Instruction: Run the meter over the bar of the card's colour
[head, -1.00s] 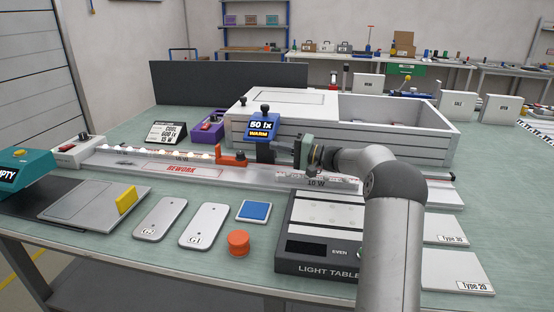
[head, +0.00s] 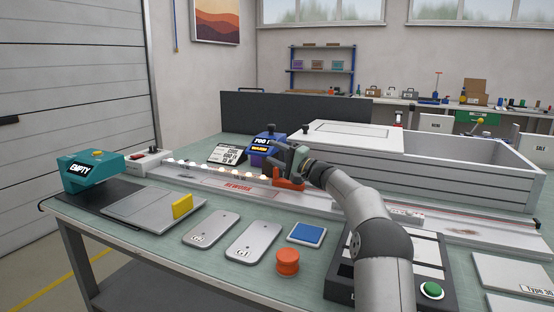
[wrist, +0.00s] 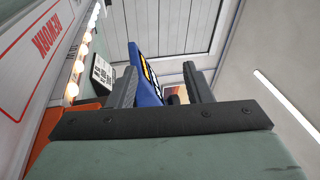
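The blue meter (head: 264,141) stands over the strip at the back of the rework fixture; its display reads about 700 and WARM. My gripper (head: 290,158) is at its right side, and the meter moves with it. In the wrist view the blue meter (wrist: 147,75) shows between my two fingers (wrist: 160,88), though the contact is partly hidden. The lit bar (head: 218,168) has several glowing lamps, whitish at left and warmer at right. A black-and-white card (head: 229,153) behind the bar appears to read COOL with a lux figure; its small print is unclear.
An orange block (head: 288,183) stands on the fixture (head: 320,200) below my gripper. The light table (head: 340,285) is partly hidden by my arm. Two grey plates, a blue pad (head: 306,233) and an orange knob (head: 287,262) lie in front. A teal EMPTY box (head: 92,170) stands at left.

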